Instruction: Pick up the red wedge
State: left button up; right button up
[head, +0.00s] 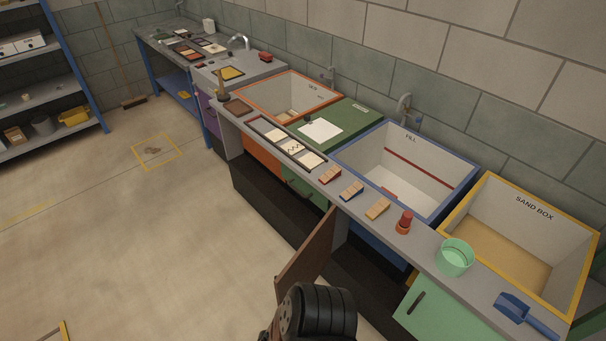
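In the head view, a small wedge with a wooden-coloured top and red sides (329,174) rests on the grey counter ledge in front of the blue-rimmed basin. The three stand apart in a row. Neither of my grippers can be made out in this view, and nothing is seen touching the wedges.
A red stopper-like piece (404,223), a mint-green bucket (455,257) and a blue scoop (522,314) stand along the ledge to the right. The blue-rimmed basin (431,155) lies behind. A brown cabinet door (306,250) hangs open below.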

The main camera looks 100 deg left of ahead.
aim_at(335, 172)
jog(key=u, duration=1.9)
